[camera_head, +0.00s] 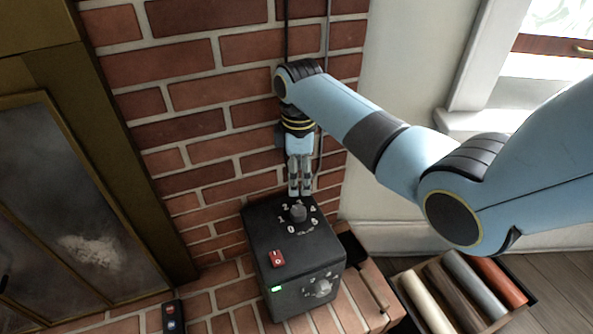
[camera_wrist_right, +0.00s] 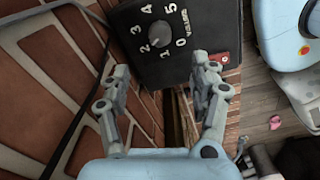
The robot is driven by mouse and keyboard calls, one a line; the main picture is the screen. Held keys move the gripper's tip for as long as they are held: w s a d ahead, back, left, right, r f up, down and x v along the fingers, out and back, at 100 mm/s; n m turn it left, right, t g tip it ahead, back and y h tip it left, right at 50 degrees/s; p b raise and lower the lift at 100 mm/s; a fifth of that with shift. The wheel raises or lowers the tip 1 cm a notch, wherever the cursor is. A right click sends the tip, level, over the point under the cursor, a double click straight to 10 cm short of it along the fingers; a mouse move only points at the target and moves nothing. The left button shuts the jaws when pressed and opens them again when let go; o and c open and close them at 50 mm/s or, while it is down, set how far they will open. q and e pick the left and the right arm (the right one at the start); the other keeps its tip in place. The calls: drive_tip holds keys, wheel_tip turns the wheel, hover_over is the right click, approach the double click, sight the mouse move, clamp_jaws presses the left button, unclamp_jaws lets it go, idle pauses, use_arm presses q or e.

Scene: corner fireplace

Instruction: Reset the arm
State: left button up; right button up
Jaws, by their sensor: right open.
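My right arm comes in from the right in the head view. Its gripper (camera_head: 300,190) points down just behind the grey knob (camera_head: 298,212) on top of a black control box (camera_head: 260,232). In the right wrist view the gripper (camera_wrist_right: 160,85) has its two fingers apart, with nothing between them. The knob (camera_wrist_right: 160,27) and its number dial show beyond the fingertips, apart from them. My left gripper is not in view.
The box stands on a brick hearth (camera_head: 232,296) against a brick wall (camera_head: 190,100). A glass fireplace door (camera_head: 70,220) is at left. A small black remote-like object (camera_head: 174,317) lies in front. A crate with several coloured rolls (camera_head: 470,288) stands at lower right.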

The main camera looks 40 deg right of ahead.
drive_tip(key=s+a+m+t, duration=0.15)
drive_tip(key=s+m, duration=0.35)
drive_tip(key=s, duration=0.9)
drive_tip(key=s+a+r+m+t, duration=0.15)
drive_tip(key=s+r+m, duration=0.45)
drive_tip(key=s+r, duration=0.6)
drive_tip(key=s+d+f+g+h, duration=0.1)
drive_tip(key=s+f, duration=0.1)
drive_tip(key=f, duration=1.1)
drive_tip(key=s+d+f, duration=0.1)
drive_tip(key=s+f, duration=0.1)
drive_tip(key=f, duration=1.2)
drive_tip(key=s+d+f+g, duration=0.1)
drive_tip(key=s+f, duration=1.5)
drive_tip(key=s, duration=0.3)
drive_tip(key=shift+s+g, duration=0.3)
